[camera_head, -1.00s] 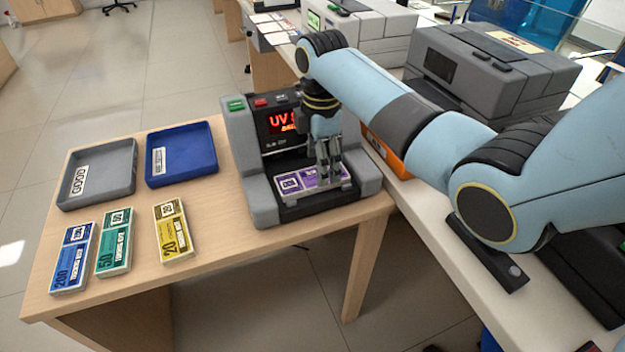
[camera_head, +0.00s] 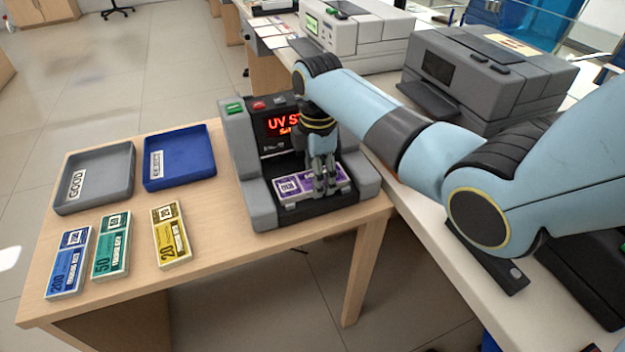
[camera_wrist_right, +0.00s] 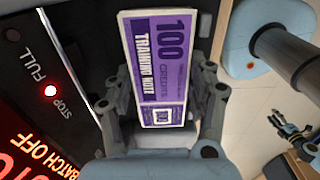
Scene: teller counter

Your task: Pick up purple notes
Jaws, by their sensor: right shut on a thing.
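The purple notes (camera_head: 297,187) are a banded bundle marked 100, lying in the front tray of the grey UV machine (camera_head: 262,205). My right gripper (camera_head: 323,190) points down at their right part and is shut on them. In the right wrist view the purple notes (camera_wrist_right: 158,65) run up between the two fingers of the right gripper (camera_wrist_right: 165,95), one finger on each long side. In the head view the fingers hide part of the bundle. What looks like my left gripper (camera_wrist_right: 295,132) shows small at the right of the wrist view; its jaws are unclear.
Blue (camera_head: 68,264), green (camera_head: 111,246) and yellow (camera_head: 171,236) note bundles lie on the wooden table at left. Behind them are an empty grey tray (camera_head: 95,178) and an empty blue tray (camera_head: 180,158). Grey machines (camera_head: 490,75) stand on the counter at right.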

